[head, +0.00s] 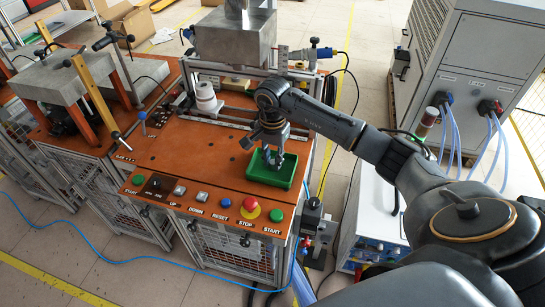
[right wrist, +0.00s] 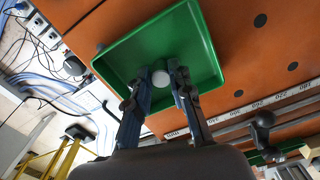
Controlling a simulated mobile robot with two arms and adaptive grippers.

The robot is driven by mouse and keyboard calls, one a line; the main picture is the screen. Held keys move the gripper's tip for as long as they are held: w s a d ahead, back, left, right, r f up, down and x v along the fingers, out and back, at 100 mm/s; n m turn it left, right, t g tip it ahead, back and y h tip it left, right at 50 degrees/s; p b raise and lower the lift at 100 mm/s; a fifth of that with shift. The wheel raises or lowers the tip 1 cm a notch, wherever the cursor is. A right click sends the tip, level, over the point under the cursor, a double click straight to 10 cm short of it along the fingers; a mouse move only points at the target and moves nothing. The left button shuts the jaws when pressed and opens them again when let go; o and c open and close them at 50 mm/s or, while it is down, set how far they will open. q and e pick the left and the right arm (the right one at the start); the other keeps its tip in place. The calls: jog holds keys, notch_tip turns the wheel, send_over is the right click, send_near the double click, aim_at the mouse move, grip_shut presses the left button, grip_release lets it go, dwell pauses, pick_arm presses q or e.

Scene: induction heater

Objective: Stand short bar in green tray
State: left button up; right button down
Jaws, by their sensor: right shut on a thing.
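The green tray (head: 266,179) sits on the orange panel top near its front right corner; it fills the upper middle of the right wrist view (right wrist: 205,62). My right gripper (head: 273,161) points down into the tray. In the right wrist view its two fingers (right wrist: 160,82) are closed on the short bar (right wrist: 160,78), whose pale grey round end shows between the fingertips, over the tray floor. Whether the bar touches the floor cannot be told. In the head view the bar is hard to make out among the fingers. My left gripper is not in view.
A row of buttons, with a red stop button (head: 250,210), runs along the panel's front edge. A pale stacked cylinder (head: 206,98) stands farther back on the panel. A large metal block (head: 235,37) is behind. The panel left of the tray is clear.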

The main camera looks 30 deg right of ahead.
aim_at(272, 162)
jog(key=shift+f, duration=0.1)
jog(key=c, duration=1.6)
grip_release()
jog(key=shift+f, duration=0.1)
jog(key=shift+c, duration=0.2)
jog(key=o, duration=0.5)
jog(key=shift+c, duration=0.2)
jog(key=shift+r, duration=0.35)
notch_tip(272, 162, up, 12)
jog(key=b, duration=0.3)
jog(key=shift+b, duration=0.3)
